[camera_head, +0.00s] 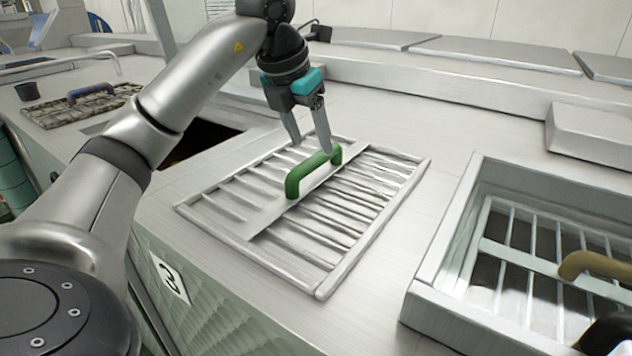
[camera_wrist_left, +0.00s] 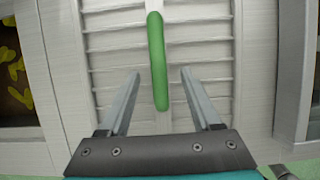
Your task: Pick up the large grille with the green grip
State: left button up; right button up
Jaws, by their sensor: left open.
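The large grille (camera_head: 340,238) lies flat on the steel counter, a metal frame with slats. Its green grip (camera_head: 312,172) stands up from the bar across its middle. My left gripper (camera_head: 309,142) is open and points down at the far end of the green grip, apparently just above it. In the left wrist view the green grip (camera_wrist_left: 157,62) runs lengthwise between the lines of the two open fingers (camera_wrist_left: 160,72), with nothing held. The grille's slats (camera_wrist_left: 200,55) show on both sides of it. My right gripper is not clearly visible.
A sunken basin (camera_head: 432,277) at the right holds another grille with a tan grip (camera_head: 597,265). A dark opening (camera_head: 205,142) lies behind my left arm. A dirty grille with a blue grip (camera_head: 90,92) is at the far left. Bare counter (camera_head: 440,130) lies behind the large grille.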

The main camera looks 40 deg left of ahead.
aim_at(315, 155)
pick_arm(q)
jog(key=shift+x, duration=2.6)
jog(key=shift+a, duration=0.1)
jog(key=shift+s, duration=0.1)
grip_shut()
jog(key=shift+r, duration=0.2)
